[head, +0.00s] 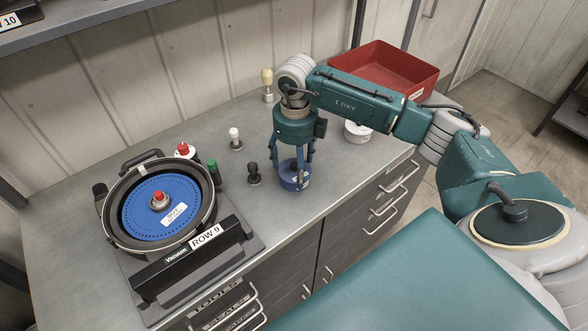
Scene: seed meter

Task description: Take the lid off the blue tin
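The blue tin (287,183) stands on the grey bench top near its front edge, with a pale label on its right side. My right gripper (294,168) points straight down over it, its blue fingers spread around the tin's upper part. The fingers and palm hide much of the tin's top, so I cannot make out the lid's edge or whether the fingers touch it. My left gripper is not in view.
A seed meter (188,258) with a blue disc (138,212) sits at the left. Knobbed tools with black (254,179), white (235,144) and cream (267,94) handles stand nearby. A white tin (357,138) and a red bin (388,58) are behind my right arm.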

